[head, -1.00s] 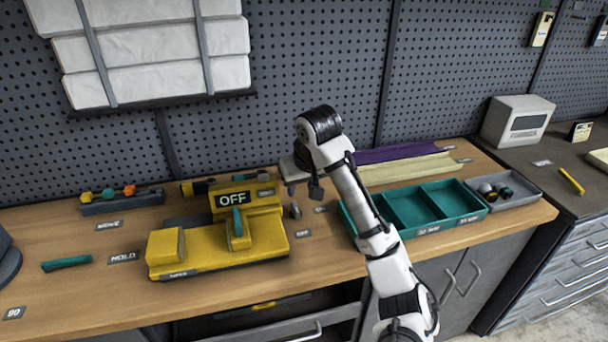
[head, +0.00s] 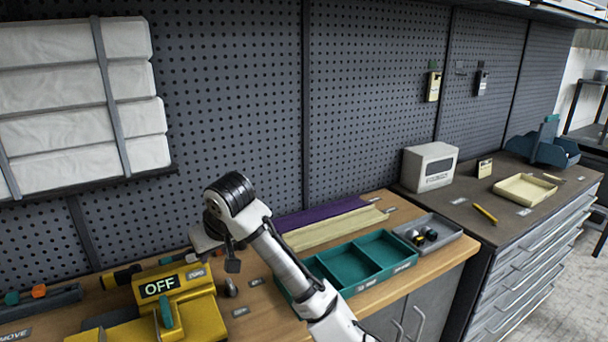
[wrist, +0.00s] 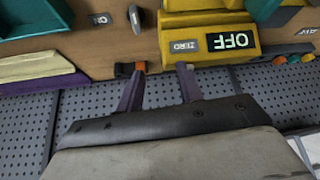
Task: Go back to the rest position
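My gripper (wrist: 161,78) shows in the wrist view with its two purple-grey fingers apart and nothing between them. In the head view my arm bends over the bench, and its wrist hides most of the gripper. The gripper is above the back of the bench, near the pegboard. The yellow machine (head: 198,318) stands left of my arm, with a teal lever (head: 165,312) and a display (head: 159,285) reading OFF. The machine also shows upside down in the wrist view (wrist: 200,20), apart from the fingers.
The teal divided tray (head: 349,262) and grey tray (head: 452,228) with small balls lie right of my arm. Purple (head: 318,214) and cream (head: 335,229) strips lie behind them. The pegboard (head: 370,120) rises close behind. A white box (head: 430,167) stands on the darker right bench.

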